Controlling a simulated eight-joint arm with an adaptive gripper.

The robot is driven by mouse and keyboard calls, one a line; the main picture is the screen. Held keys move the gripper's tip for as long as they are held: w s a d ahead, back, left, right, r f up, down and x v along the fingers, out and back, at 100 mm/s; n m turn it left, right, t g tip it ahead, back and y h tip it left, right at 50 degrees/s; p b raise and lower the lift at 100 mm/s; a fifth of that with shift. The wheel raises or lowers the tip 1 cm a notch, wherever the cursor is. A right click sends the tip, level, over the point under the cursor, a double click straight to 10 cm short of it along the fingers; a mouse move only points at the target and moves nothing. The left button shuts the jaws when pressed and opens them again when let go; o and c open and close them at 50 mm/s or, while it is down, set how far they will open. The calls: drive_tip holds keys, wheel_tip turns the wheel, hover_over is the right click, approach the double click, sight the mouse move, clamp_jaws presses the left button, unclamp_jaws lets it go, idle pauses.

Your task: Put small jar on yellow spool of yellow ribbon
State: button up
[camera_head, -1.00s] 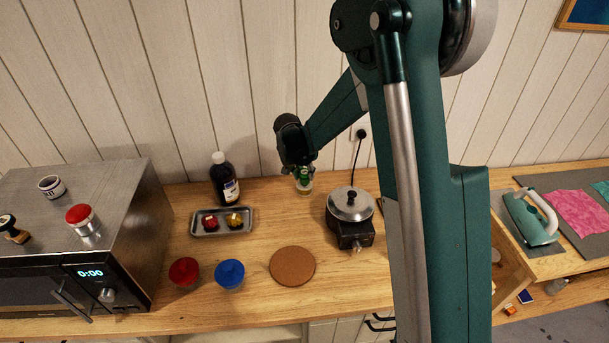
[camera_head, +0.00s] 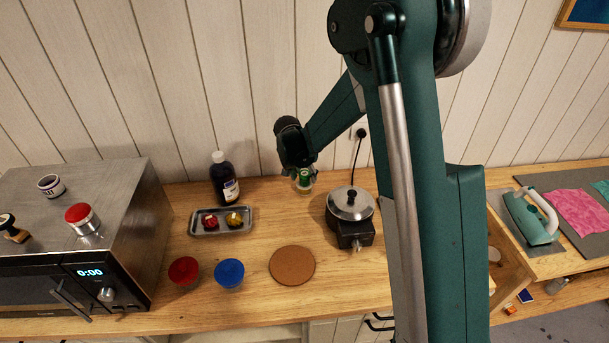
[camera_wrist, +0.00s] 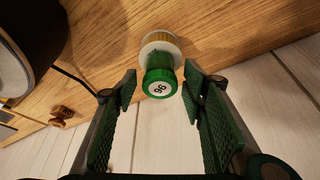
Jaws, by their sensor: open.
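A small green-topped piece (camera_head: 304,180) with a pale, wider part below it stands upright on the worktop near the wall. In the wrist view, its green top (camera_wrist: 160,82) carries a white round label with dark digits. Under it are a wider whitish disc (camera_wrist: 161,48) and a yellowish part. I cannot tell whether this is one jar or a small jar on a spool. My gripper (camera_head: 302,174) is open. In the wrist view, its fingers (camera_wrist: 159,78) are on either side of the green top, with gaps. A yellow item (camera_head: 234,219), possibly a spool, lies in the tray.
The grey tray (camera_head: 192,232) also holds a red item (camera_head: 209,220). A dark bottle (camera_head: 224,182) stands behind it. A lidded pot (camera_head: 351,206) is close on the right. The microwave (camera_head: 110,190) is left.

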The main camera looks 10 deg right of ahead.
drive_tip(key=shift+r, duration=0.2)
drive_tip(key=v, duration=1.2)
drive_tip(key=shift+f, duration=0.1)
drive_tip(key=shift+s, duration=0.1)
idle(0.7)
